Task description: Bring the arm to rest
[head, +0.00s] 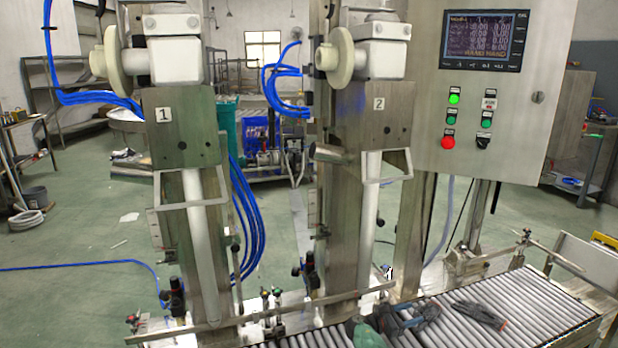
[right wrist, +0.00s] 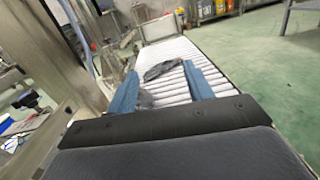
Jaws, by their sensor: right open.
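My right gripper (right wrist: 161,69) shows in the right wrist view. Its two blue fingers are spread wide apart with its black palm behind them. It is open. A dark grey glove-like item (right wrist: 163,68) lies on the roller conveyor ahead, in line with the gap between the fingers. A smaller grey item (right wrist: 145,98) shows nearer, in the same gap; I see no finger touching either.
Green floor (right wrist: 280,75) is open on the wrist view's right.

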